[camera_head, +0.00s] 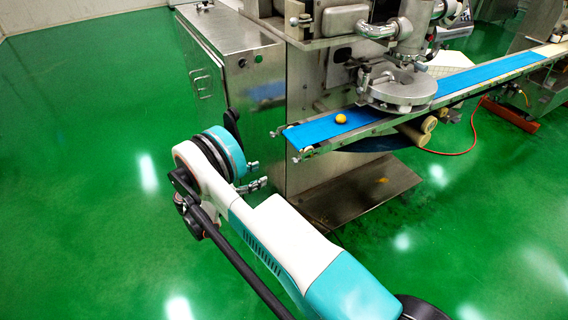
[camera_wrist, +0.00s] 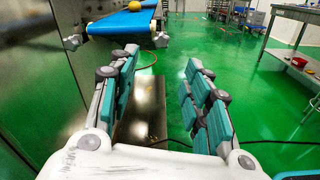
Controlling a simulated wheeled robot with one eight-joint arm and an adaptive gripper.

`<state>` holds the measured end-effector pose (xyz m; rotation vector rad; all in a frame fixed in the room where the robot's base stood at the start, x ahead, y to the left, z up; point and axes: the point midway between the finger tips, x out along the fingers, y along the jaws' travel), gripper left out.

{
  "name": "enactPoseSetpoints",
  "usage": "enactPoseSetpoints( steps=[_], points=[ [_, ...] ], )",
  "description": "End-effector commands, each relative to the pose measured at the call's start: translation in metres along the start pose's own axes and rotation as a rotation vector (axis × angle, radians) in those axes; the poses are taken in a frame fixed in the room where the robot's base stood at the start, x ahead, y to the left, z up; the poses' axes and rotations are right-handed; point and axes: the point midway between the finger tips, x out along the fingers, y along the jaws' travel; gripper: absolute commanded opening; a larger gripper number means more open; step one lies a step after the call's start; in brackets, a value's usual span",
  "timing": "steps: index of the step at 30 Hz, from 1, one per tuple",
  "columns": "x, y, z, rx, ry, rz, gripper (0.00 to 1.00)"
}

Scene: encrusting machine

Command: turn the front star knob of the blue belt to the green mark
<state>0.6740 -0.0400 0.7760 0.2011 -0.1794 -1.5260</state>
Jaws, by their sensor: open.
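The blue belt (camera_head: 330,127) runs from its near end at mid-picture up to the right. In the wrist view the belt (camera_wrist: 122,21) is at the top left. Small grey knob-like parts sit at its end corners, one at the left (camera_wrist: 72,42) and one at the right (camera_wrist: 160,40). In the head view, one such part (camera_head: 295,160) shows at the near corner. I cannot tell their star shape, and I make out no green mark. My gripper (camera_head: 260,174) is open and empty, apart from the belt, below and left of its end. Its spread fingers (camera_wrist: 162,60) show in the wrist view.
A yellow-orange ball (camera_head: 341,120) lies on the belt. A steel cabinet (camera_head: 238,75) stands left of the belt end, close to my gripper. A metal base plate (camera_head: 362,197) lies below the belt. A red hose (camera_head: 455,153) runs on the floor at right. Green floor is open at left.

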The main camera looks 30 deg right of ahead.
Motion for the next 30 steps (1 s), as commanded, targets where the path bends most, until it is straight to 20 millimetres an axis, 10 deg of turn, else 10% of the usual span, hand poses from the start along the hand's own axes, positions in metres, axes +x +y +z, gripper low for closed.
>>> enactPoseSetpoints(
  steps=[30],
  points=[
    [0.134, -0.004, -0.002, -0.006, -0.011, -0.002, 0.45]
  ],
)
